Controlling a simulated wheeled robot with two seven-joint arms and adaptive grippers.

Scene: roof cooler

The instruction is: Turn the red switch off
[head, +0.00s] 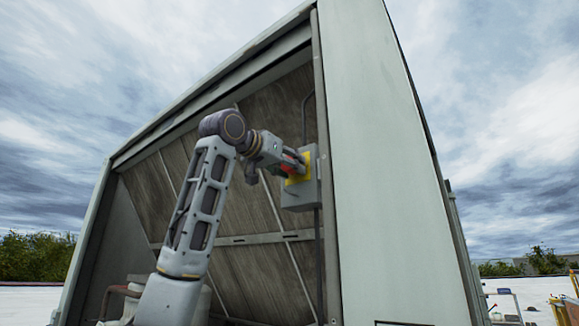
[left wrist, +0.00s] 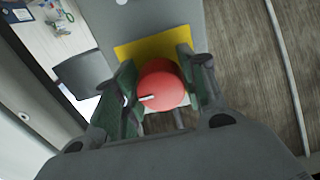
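The red switch (left wrist: 160,86) is a round knob with a short white mark, which points to the lower left in the left wrist view. It sits on a yellow plate (left wrist: 128,50), which also shows in the head view (head: 305,167). The plate is on the front of a grey box (head: 313,190) on the unit's inner wall. My left gripper (left wrist: 158,62) has one finger on each side of the knob, and both appear to press against it. In the head view the left gripper (head: 294,163) is at the box and hides most of the knob. My right gripper is out of view.
The slanted wall (head: 262,115) behind the box is brown and ribbed. A pale green housing panel (head: 375,150) stands close on the right of the box. A thin pipe (head: 304,115) runs up above the box. Yellow objects (head: 562,308) stand far right, outside.

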